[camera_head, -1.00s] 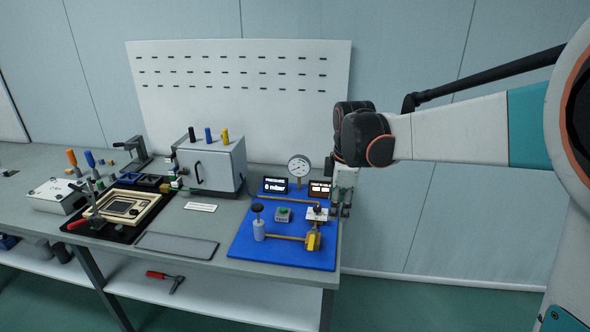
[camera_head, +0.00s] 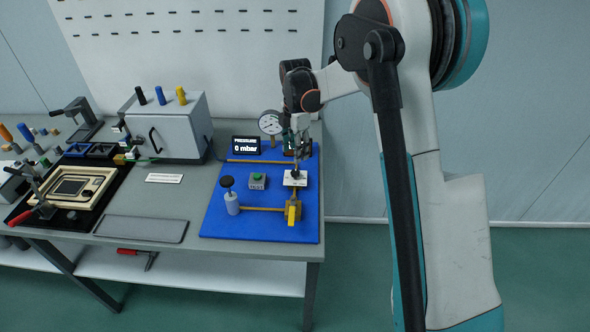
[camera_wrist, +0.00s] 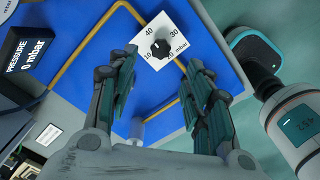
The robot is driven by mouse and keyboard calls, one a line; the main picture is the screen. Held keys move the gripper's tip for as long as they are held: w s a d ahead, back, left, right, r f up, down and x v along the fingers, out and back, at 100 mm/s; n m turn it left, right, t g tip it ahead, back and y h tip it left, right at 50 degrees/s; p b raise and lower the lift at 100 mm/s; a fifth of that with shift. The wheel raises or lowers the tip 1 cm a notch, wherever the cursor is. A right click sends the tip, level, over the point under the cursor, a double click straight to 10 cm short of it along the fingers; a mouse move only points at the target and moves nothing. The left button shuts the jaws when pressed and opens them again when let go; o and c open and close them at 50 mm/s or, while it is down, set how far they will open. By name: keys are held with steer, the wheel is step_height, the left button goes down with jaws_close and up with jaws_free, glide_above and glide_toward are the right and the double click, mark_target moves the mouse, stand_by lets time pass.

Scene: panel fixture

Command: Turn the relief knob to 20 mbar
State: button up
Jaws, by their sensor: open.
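The relief knob (camera_wrist: 160,47) is small and black on a white dial plate (camera_wrist: 176,29) marked 10, 20, 30, 40 and mbar in the wrist view. Its exact pointer setting is too small to read surely. The plate also shows on the blue panel in the head view (camera_head: 289,181). My gripper (camera_wrist: 157,68) is open, its two fingers spread with nothing between them. The knob lies beyond the fingertips, roughly centred between them and apart from them. In the head view my gripper (camera_head: 301,150) hangs above the plate and partly hides the knob. The pressure display (camera_head: 247,146) reads 0 mbar.
A round gauge (camera_head: 270,123) stands behind the plate. A yellow valve handle (camera_head: 292,215), a box with a green button (camera_head: 257,181) and a black-topped cylinder (camera_head: 231,202) share the blue panel (camera_head: 220,221). A grey cabinet (camera_head: 183,130) stands to the left.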

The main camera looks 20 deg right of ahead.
mark_target(295, 172)
step_height(295, 172, down, 9)
steer(key=shift+r+b, duration=0.2)
steer(key=shift+b, duration=0.9)
steer(key=shift+c, duration=0.5)
steer(key=c, duration=1)
